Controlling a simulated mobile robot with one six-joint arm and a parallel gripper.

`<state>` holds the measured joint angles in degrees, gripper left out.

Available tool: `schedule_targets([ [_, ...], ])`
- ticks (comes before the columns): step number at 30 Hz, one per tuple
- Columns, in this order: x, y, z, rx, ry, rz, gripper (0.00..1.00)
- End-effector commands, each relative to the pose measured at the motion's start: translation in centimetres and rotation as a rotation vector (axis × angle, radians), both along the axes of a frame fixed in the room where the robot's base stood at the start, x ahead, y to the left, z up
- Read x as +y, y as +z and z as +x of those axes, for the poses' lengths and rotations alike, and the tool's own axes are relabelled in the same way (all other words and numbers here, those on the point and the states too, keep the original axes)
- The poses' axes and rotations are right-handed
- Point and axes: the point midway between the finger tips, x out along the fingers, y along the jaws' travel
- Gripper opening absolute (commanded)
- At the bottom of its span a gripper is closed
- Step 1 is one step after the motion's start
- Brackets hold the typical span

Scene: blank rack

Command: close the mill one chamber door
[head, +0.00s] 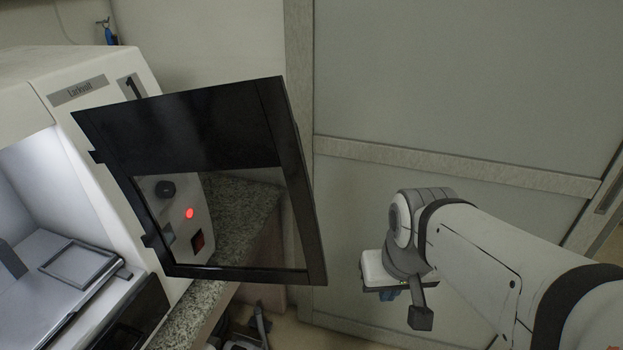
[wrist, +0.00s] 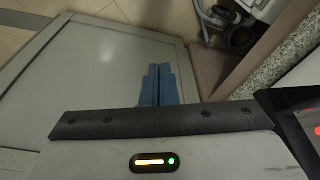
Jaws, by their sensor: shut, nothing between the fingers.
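The mill one chamber door (head: 190,130) is a black-framed panel with a clear window. It stands open, swung out from the white mill (head: 95,75) marked with a 1. Through its window I see a dark knob, a red light and a red switch on the mill's front. My gripper (head: 387,294) is to the right of the door's free edge, apart from it, and mostly hidden behind my wrist. In the wrist view its blue fingers (wrist: 159,85) are together and empty. A dark edge at the right of the wrist view appears to be the door (wrist: 285,110).
The lit chamber (head: 30,190) holds a grey tray-like fixture (head: 78,264). A speckled stone counter (head: 235,215) runs under the mill. Hoses or equipment (head: 250,335) lie on the floor below. A pale panelled wall (head: 450,80) stands behind my arm. Free space lies between door and gripper.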

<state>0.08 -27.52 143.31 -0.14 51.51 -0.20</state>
Motion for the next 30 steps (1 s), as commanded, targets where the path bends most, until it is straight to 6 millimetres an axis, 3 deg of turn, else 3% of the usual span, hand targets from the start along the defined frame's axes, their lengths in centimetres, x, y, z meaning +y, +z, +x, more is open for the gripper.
schedule_targets([
  [5,0.1,0.4,0.2,0.009,0.016,0.002,0.00],
  [8,-0.1,1.6,0.9,0.047,0.077,0.008,0.00],
  [11,0.5,3.8,2.4,0.116,0.227,0.034,0.00],
  [21,4.0,12.8,9.7,0.241,1.024,0.329,0.00],
  [25,4.8,15.0,11.9,0.197,1.260,0.444,0.00],
  [30,5.3,16.4,13.3,0.143,1.428,0.528,0.00],
])
